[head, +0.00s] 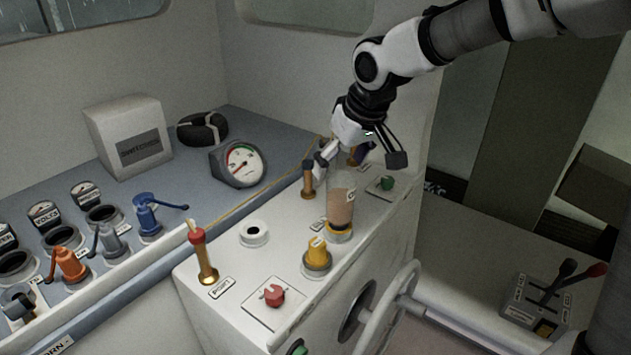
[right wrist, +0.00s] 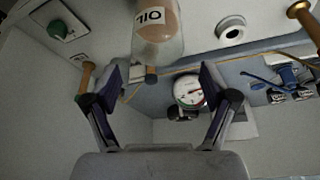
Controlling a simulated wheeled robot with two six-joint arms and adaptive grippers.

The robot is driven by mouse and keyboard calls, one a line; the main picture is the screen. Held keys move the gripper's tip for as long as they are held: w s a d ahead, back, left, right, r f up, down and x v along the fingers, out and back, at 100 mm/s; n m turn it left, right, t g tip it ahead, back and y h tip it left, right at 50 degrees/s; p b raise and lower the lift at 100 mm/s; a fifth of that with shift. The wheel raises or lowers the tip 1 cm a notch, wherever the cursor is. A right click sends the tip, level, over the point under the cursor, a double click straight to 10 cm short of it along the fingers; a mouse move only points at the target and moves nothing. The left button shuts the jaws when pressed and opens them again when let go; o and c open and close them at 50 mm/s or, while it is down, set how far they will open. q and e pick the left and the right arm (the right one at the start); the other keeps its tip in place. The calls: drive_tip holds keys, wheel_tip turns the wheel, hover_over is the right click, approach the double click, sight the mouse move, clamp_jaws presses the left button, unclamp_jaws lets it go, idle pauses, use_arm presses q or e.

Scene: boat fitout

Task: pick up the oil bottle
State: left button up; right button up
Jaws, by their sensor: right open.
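The oil bottle (head: 341,205) is clear with brown oil in its lower part. It stands upright on the white console, at a yellow ring (head: 339,236). My right gripper (head: 361,157) is open just above it, its fingers pointing down. In the right wrist view the bottle (right wrist: 157,32) shows its OIL label, and its narrow cap end reaches toward the gap between the open fingers (right wrist: 160,78). The fingers do not grip it. The bottle's top is partly hidden by the gripper in the head view. My left gripper is not in view.
A brass-coloured post (head: 308,182) stands close left of the bottle, and a green knob (head: 386,183) is to its right. A wheel (head: 390,312) sticks out from the console front.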

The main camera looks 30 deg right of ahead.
sight(346, 181)
drive_tip(key=shift+w+d+f, duration=0.1)
drive_tip(key=shift+w+f, duration=0.4)
drive_tip(key=s, duration=0.1)
drive_tip(key=s+f+p, duration=0.1)
drive_tip(key=s, duration=0.1)
drive_tip(key=shift+f, duration=0.1)
drive_tip(key=w+f, duration=0.1)
drive_tip(key=f, duration=0.1)
drive_tip(key=w+f, duration=0.2)
drive_tip(key=shift+f+p, duration=0.1)
drive_tip(key=shift+p, duration=0.2)
drive_tip(key=shift+w+f, duration=0.15)
drive_tip(key=shift+w, duration=0.1)
drive_tip(key=shift+s, duration=0.15)
drive_tip(key=shift+c, duration=0.3)
drive_tip(key=shift+s+r, duration=0.4)
drive_tip(key=shift+s, duration=0.2)
drive_tip(key=c, duration=1.4)
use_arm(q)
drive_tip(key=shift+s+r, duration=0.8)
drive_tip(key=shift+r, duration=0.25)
use_arm(e)
drive_tip(key=shift+w, duration=0.15)
